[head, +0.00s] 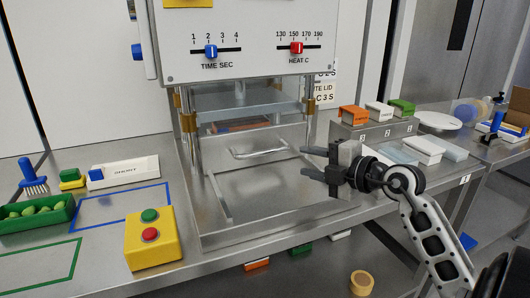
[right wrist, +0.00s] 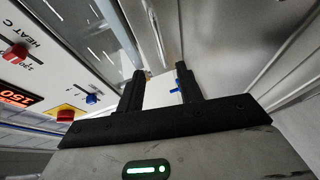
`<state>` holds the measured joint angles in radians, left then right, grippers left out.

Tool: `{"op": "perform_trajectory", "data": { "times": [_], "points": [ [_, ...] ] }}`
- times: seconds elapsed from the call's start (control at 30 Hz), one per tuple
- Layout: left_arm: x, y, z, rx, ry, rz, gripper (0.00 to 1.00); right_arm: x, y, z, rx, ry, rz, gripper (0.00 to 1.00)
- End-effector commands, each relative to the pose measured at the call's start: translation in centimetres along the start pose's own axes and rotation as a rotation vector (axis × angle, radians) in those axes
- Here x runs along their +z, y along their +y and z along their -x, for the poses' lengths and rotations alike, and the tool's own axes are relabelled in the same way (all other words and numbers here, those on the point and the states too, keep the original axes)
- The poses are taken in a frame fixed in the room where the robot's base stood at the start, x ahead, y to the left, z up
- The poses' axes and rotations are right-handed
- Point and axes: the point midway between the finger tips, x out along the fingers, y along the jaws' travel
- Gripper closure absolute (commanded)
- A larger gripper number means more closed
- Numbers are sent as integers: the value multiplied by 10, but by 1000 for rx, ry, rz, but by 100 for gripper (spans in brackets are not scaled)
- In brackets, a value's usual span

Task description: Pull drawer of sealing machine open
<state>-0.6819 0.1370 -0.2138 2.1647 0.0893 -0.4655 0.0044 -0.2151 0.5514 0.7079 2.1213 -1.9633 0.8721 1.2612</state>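The sealing machine (head: 250,40) stands at the middle back, with a white panel above a metal press on posts. Its drawer has a bar handle (head: 258,153) facing me, low between the posts; the drawer appears pushed in. Bare metal rails and a flat base lie in front of it. My right gripper (head: 308,162) is to the right of the handle, apart from it, its fingers pointing left. The fingers are spread with nothing between them. In the right wrist view the gripper (right wrist: 161,88) also shows a gap between its fingers. My left gripper is not in view.
A yellow two-button box (head: 151,239) stands at the front left. A green tray (head: 35,222) of filled pasta is at far left. Orange, white and green lidded blocks (head: 353,114) stand behind my right arm. The metal base before the handle is clear.

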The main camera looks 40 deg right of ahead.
Motion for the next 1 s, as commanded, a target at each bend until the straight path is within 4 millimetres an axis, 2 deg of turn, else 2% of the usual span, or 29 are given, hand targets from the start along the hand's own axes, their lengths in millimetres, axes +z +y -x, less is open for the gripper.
{"op": "perform_trajectory", "data": {
  "times": [0.4, 0.6, 0.8, 1.0],
  "points": [
    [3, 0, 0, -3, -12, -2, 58, -1, 2, -90, 2, 2, 1, 64],
    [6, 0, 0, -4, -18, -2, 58, -1, 1, -124, 3, 2, 0, 64],
    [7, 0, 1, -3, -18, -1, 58, -1, 0, -140, 1, 2, 2, 64],
    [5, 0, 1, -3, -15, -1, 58, -1, 0, -142, 1, 2, 2, 64]
  ]
}}
